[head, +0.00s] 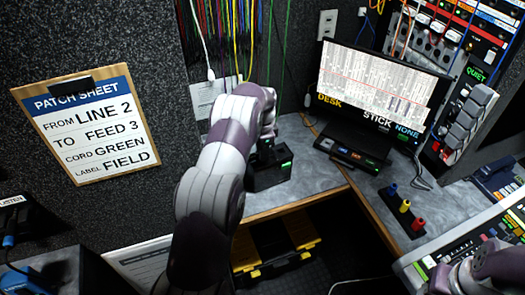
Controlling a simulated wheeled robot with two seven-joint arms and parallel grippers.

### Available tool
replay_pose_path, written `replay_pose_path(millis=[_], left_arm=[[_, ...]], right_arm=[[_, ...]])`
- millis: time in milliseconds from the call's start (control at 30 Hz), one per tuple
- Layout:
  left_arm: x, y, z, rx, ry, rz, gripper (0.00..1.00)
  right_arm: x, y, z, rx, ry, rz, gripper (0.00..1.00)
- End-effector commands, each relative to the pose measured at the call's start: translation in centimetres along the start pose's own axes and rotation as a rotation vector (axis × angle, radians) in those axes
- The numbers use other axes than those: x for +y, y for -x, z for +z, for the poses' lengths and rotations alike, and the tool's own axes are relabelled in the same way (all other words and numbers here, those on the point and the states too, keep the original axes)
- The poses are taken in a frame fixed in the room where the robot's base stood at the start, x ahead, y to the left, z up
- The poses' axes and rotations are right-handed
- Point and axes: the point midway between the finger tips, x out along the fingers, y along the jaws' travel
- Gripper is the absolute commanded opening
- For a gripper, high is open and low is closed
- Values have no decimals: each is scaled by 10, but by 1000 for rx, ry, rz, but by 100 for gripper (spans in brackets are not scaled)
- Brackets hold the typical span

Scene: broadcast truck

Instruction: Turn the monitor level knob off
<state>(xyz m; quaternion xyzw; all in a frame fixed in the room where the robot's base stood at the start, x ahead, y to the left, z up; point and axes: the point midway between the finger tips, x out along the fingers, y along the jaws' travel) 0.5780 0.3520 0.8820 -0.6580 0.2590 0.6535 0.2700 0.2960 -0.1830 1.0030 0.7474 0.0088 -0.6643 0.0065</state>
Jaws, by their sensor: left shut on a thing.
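My left arm reaches in from the bottom to a small black box with a green light (271,176) on the grey desk, left of the screen. My left gripper (266,148) points down onto the top of this box and is shut on what seems to be its monitor level knob. The knob itself is hidden behind the gripper and wrist, so its setting cannot be read. Part of my right arm shows at the bottom right corner; its gripper is not in view.
A screen (378,88) stands on the desk's right part. Red, yellow and blue plugs (404,206) sit nearby. A mixing console (470,235) is at the right. A patch sheet (88,128) hangs left. A yellow-black toolbox (275,258) lies below the desk.

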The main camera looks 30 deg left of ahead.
Motion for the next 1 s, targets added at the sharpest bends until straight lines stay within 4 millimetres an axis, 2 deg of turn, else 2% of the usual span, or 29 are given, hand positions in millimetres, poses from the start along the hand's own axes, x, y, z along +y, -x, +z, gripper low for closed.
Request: replay_pose_path(millis=[1000], left_arm=[[-2, 2, 0, -16, 942, -1, 0]], right_arm=[[0, 18, -2, 0, 0, 0, 43]])
